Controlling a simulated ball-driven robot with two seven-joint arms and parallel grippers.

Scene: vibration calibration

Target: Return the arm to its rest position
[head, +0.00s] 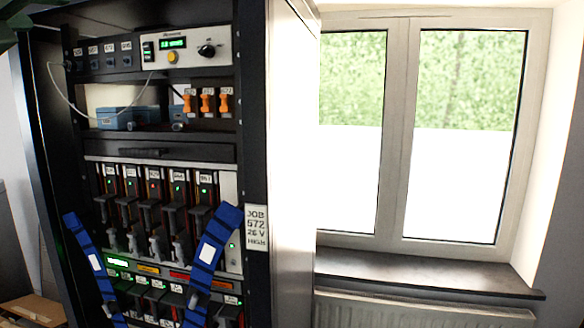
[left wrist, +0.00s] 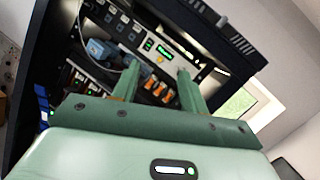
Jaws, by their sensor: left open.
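My left gripper (left wrist: 158,70) shows in the left wrist view, with two green fingers spread apart and nothing between them. It points toward the upper part of the equipment rack, which looks tilted in this view. I cannot tell the distance from the fingertips to the rack. In the head view only a dark green piece, perhaps of my left arm, shows at the top left corner. The black rack (head: 252,120) stands at the left of the head view. My right gripper is in neither view.
The rack holds a display unit (head: 190,46), a blue box (head: 115,118), orange switches (head: 207,101) and several labelled modules. Two blue bands (head: 212,255) hang in front lower down. A window (head: 398,130) and radiator (head: 420,312) are at the right. A wooden piece (head: 35,308) lies lower left.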

